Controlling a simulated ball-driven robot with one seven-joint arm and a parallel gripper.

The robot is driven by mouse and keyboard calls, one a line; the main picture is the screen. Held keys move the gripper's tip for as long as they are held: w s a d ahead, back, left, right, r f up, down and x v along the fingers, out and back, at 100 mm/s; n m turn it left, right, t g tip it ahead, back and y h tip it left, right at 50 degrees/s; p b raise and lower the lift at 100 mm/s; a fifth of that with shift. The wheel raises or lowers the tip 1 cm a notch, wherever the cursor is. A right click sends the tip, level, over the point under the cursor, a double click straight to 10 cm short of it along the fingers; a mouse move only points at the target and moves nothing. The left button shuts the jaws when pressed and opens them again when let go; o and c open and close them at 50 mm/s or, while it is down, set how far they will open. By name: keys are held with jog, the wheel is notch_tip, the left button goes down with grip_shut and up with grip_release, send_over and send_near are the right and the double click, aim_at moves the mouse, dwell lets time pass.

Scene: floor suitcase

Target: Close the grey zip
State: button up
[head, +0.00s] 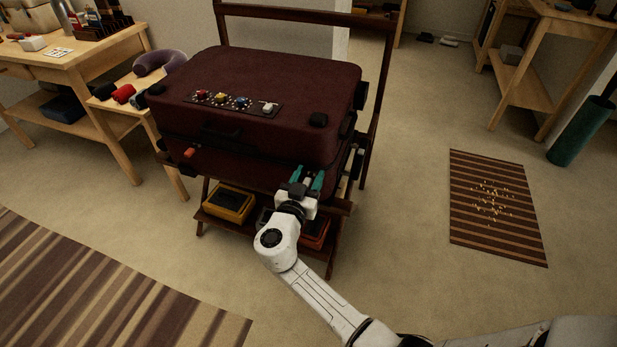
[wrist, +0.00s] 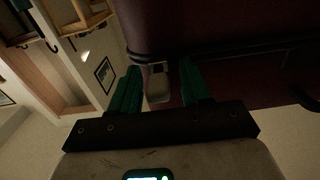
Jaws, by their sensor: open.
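The dark red suitcase (head: 270,85) lies flat and shut-looking on a dark wooden rack. A zip seam runs around its side. My gripper (head: 307,178) is at the front right of the suitcase, its two teal fingers pointing at the side. In the wrist view my gripper (wrist: 160,88) is open, with a grey zip pull (wrist: 158,86) between the fingers, seemingly nearer the left one. I cannot tell whether either finger touches it. The grey pull hangs from the dark zip track (wrist: 230,52). An orange piece (head: 190,153) shows on the suitcase's front left side.
A strip with coloured knobs (head: 232,102) lies on the suitcase lid. The rack's lower shelf holds a yellow case (head: 228,204) and an orange-red case (head: 313,236). A wooden table (head: 75,60) stands left. A striped mat (head: 495,205) lies right, with open floor between.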

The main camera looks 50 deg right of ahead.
jog(key=shift+c, duration=0.3)
grip_shut()
dwell(0.4)
